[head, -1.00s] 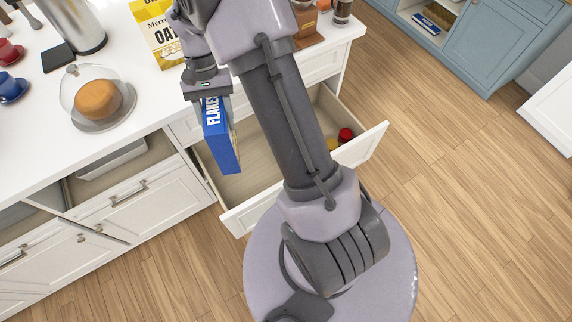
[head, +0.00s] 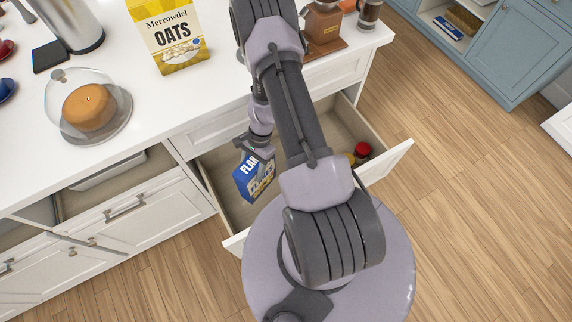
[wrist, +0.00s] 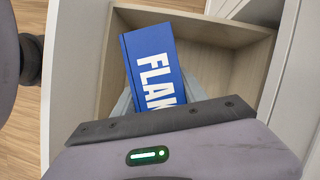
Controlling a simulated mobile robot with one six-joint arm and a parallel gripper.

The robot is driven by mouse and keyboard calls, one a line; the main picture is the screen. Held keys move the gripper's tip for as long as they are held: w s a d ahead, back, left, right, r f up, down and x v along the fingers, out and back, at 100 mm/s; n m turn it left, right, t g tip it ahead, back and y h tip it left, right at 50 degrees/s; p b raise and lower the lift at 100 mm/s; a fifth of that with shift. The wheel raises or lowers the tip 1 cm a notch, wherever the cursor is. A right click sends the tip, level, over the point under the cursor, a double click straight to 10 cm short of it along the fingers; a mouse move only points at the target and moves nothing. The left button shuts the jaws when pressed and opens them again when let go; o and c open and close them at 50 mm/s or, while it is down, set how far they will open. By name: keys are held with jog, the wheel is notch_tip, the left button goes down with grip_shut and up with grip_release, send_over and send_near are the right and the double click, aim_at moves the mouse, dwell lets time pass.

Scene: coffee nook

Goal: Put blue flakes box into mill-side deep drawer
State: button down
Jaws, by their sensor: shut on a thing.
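The blue flakes box (head: 254,180) is inside the open deep drawer (head: 222,165), towards its left side in the head view. In the wrist view the box (wrist: 152,62) shows its blue face with white lettering, with the pale drawer floor (wrist: 215,62) around it. My gripper (head: 262,150) is shut on the top of the box. The fingers are mostly hidden behind the gripper body in the wrist view. I cannot tell whether the box touches the drawer floor.
A red-lidded jar (head: 362,150) and a yellow item beside it are in the drawer's right part, partly behind my arm. On the white counter are an oats box (head: 168,38), a domed cake (head: 90,106) and a brown mill (head: 322,25).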

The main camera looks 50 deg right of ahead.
notch_tip(320, 180, down, 10)
jog(key=b, duration=0.3)
jog(key=shift+s+b, duration=0.15)
jog(key=shift+b, duration=0.2)
jog(key=shift+f, duration=0.1)
jog(key=c, duration=0.6)
grip_release()
jog(key=shift+d+r, duration=0.1)
jog(key=shift+r, duration=0.35)
jog(key=p+v, duration=0.4)
jog(key=v, duration=0.7)
jog(key=shift+r+p, duration=0.25)
jog(key=shift+p, duration=0.1)
